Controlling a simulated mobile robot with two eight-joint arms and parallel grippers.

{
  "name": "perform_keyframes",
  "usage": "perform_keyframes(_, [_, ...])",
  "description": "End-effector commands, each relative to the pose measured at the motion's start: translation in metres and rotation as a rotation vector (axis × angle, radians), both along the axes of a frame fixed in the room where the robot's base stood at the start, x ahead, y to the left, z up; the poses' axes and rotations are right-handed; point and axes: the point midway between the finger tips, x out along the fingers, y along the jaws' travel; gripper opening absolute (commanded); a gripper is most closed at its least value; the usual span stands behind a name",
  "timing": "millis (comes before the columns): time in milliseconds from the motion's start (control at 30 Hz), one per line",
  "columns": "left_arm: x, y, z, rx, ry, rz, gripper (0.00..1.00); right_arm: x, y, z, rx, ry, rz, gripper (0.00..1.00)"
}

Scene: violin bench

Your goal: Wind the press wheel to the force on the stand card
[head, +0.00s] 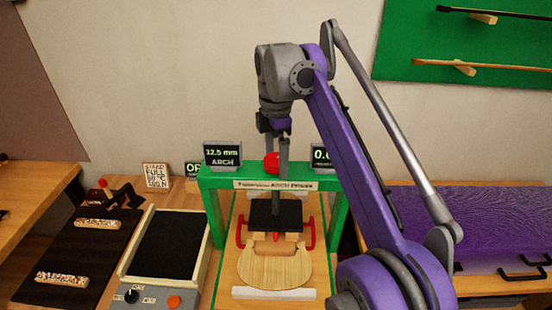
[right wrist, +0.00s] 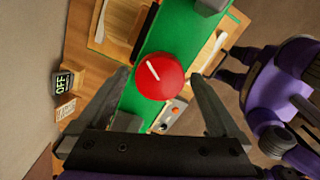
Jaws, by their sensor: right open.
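The green press frame (head: 210,185) stands at the middle of the bench, labelled as an arch press. Its red wheel (head: 271,162) sits on top of the crossbar and also shows in the right wrist view (right wrist: 160,76) with a white mark pointing to the upper left. My right gripper (head: 284,168) is open above the wheel, its fingers on either side of it in the right wrist view (right wrist: 163,95). I cannot tell whether they touch it. One display (head: 222,156) reads 12.5 mm ARCH. A second display (head: 322,156) is partly hidden by my right arm. A black press block (head: 275,215) is over a wooden plate (head: 274,267).
A grey control box (head: 150,297) with a black pad is left of the press. A purple padded case (head: 480,225) lies at right. Bows hang on a green board (head: 470,45).

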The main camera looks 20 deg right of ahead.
Motion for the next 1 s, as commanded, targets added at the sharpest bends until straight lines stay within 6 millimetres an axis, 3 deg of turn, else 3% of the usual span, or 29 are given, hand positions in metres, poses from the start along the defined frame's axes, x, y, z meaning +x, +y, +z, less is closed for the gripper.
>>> perform_keyframes(200, [0.0,0.0,0.0,0.0,0.0,0.0,0.45,0.0,0.0,0.0,0.0,0.0,0.0,1.0])
perform_keyframes(667, [0.0,0.0,0.0,0.0,0.0,0.0,0.45,0.0,0.0,0.0,0.0,0.0,0.0,0.18])
perform_keyframes(833, [0.002,0.0,0.007,0.0,-0.004,0.0,0.45,0.0,0.0,0.003,0.0,0.0,-0.057,0.18])
perform_keyframes(1000, [0.007,0.0,0.024,0.0,-0.013,0.0,0.45,0.0,0.0,0.004,0.0,0.0,-0.237,0.18])
